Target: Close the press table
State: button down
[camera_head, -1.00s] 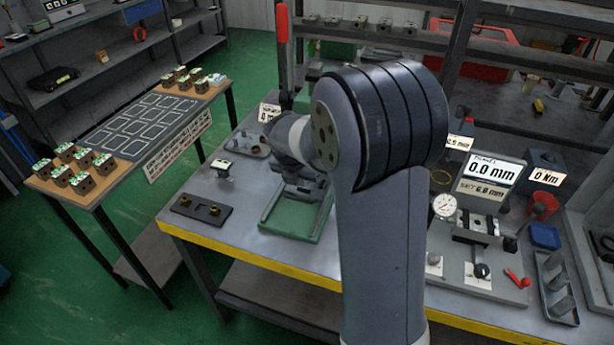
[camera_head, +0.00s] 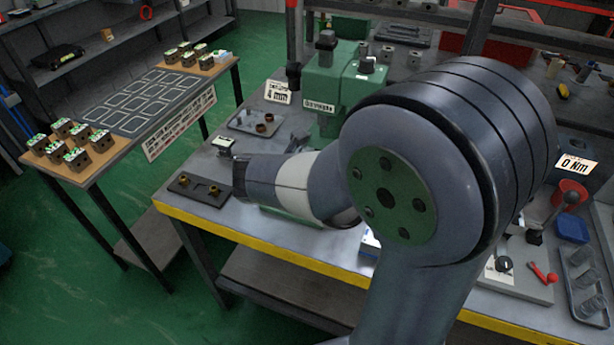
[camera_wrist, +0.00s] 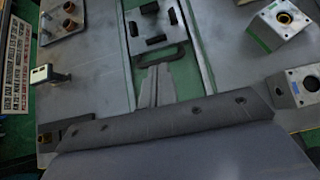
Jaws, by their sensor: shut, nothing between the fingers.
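The green press (camera_head: 345,92) stands on the workbench, behind my arm in the head view. Its lower part and table are mostly hidden there by my wrist. In the wrist view its green base rails (camera_wrist: 207,52) run up the picture, with dark blocks (camera_wrist: 150,20) between them. A dark looped part (camera_wrist: 176,54) lies between the rails. My gripper (camera_wrist: 155,72) is shut and empty, its grey fingers over the press base beside this loop; I cannot tell whether they touch it. The fingers are not clear in the head view.
A tray of brass fittings (camera_head: 256,124) and a dark plate (camera_head: 200,190) lie left of the press. Bored blocks (camera_wrist: 284,25) lie to its right in the wrist view. A side table (camera_head: 130,110) holds more blocks, with green floor between.

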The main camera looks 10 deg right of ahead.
jog(key=b+x, duration=0.1)
jog(key=x, duration=0.8)
jog(key=shift+w+d+f+b, duration=0.2)
jog(key=shift+w+f+b, duration=0.05)
jog(key=shift+f+b, duration=0.05)
jog(key=w+d, duration=0.1)
jog(key=w, duration=0.1)
jog(key=w+d+p, duration=0.1)
jog(key=w+d, duration=0.1)
jog(key=shift+w+d, duration=0.1)
jog(key=shift+w, duration=0.05)
jog(key=shift+r, duration=0.15)
